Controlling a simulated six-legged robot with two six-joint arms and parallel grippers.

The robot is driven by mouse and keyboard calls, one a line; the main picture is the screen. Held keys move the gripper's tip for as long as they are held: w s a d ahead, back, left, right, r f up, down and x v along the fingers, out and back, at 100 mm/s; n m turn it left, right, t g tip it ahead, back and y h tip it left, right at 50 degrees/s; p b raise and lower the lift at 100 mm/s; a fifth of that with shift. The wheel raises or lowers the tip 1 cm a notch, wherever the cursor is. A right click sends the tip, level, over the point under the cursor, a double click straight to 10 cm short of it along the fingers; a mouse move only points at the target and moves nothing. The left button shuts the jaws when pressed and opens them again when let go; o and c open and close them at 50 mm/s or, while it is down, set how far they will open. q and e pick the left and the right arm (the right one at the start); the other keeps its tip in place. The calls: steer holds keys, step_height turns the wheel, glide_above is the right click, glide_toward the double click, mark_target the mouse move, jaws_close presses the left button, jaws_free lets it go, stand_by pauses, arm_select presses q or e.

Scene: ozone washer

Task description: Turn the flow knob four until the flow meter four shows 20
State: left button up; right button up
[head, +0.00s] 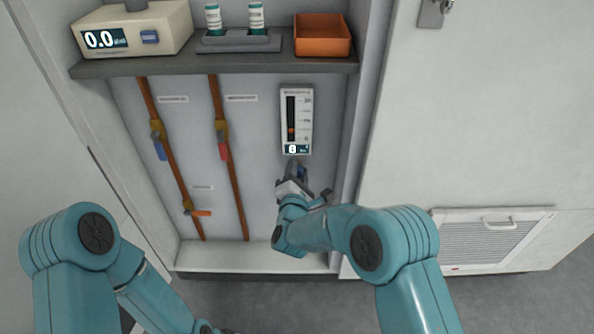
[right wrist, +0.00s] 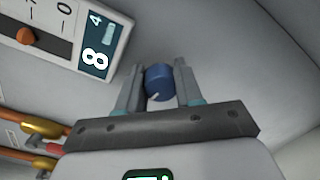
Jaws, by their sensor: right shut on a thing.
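The flow meter (head: 296,121) is a white upright panel on the cabinet's back wall, with a dark scale and an orange float low on it. Its digital display (right wrist: 95,57) looks like 8 in the right wrist view, with a small 4 beside it; in the head view the digit is too small to read surely. The blue flow knob (right wrist: 159,82), with a white mark on its rim, is just below the meter. My right gripper (right wrist: 160,84) is shut on the knob, one finger on each side. My left arm shows at lower left; its gripper is out of view.
A shelf (head: 225,66) above holds a white device reading 0.0 (head: 131,32), a bottle rack (head: 240,41) and an orange bin (head: 322,36). Copper pipes with valves (head: 222,131) run left of the meter. The wall between pipes and meter is clear.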

steer(key=m, duration=0.3)
steer(key=shift+f+m, duration=0.1)
steer(key=shift+m, duration=0.2)
steer(key=m, duration=0.5)
steer(key=m+b, duration=0.1)
steer(key=m, duration=0.1)
steer(key=shift+f+m+g+y, duration=0.15)
steer(key=shift+m+g+y, duration=0.15)
steer(key=shift+m+b, duration=0.65)
steer(key=shift+m, duration=1.15)
steer(key=o, duration=1)
steer(key=shift+s, duration=0.1)
